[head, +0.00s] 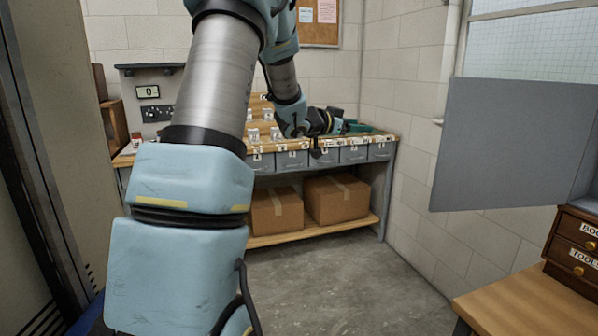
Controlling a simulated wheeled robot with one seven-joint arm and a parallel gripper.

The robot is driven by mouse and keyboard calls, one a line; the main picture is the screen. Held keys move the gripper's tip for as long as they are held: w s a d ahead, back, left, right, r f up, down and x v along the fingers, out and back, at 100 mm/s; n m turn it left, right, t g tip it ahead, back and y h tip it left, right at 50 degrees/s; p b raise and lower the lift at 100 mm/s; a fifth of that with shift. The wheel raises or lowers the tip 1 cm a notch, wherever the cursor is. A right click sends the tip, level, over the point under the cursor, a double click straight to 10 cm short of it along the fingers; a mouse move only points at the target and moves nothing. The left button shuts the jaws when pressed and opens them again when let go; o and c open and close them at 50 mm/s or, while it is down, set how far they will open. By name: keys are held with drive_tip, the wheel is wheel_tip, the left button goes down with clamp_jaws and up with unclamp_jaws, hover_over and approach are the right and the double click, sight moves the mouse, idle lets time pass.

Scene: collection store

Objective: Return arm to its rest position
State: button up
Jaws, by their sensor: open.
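My arm reaches from the lower left up out of the top of the head view and back down toward the workbench (390,136) at the back wall. My gripper (332,122) is at the far end of the arm, above or at the bench's right part; I cannot tell whether it touches anything. It is small and dark here, and it is open. A green object (358,128) lies on the bench just right of the gripper. My arm hides much of the bench's left part.
Grey bins (292,159) line the bench front, with cardboard boxes (337,198) on its lower shelf. A grey panel (505,145) juts out at right, above a wooden table (530,305) with a drawer unit (577,255). A tall cabinet (60,120) stands close at left. The middle floor is clear.

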drive_tip(key=s+a+f+n+y, duration=0.4)
drive_tip(key=s+a+f+y, duration=0.15)
drive_tip(key=a, duration=0.35)
drive_tip(key=s+a+f+n+y, duration=0.4)
drive_tip(key=a+f+y, duration=0.15)
drive_tip(key=a, duration=0.35)
drive_tip(key=s+a+f+n+g, duration=0.1)
drive_tip(key=s+f+g, duration=0.1)
drive_tip(key=s, duration=0.5)
drive_tip(key=s+a+f+n+g+y, duration=0.1)
drive_tip(key=s+a+f+g, duration=0.1)
drive_tip(key=s, duration=0.5)
drive_tip(key=s+a+f+n+g+y, duration=0.1)
drive_tip(key=s+a+f+g, duration=0.1)
drive_tip(key=s+g, duration=0.2)
drive_tip(key=s, duration=0.3)
drive_tip(key=shift+s+a+f, duration=0.25)
drive_tip(key=shift+s+f, duration=0.15)
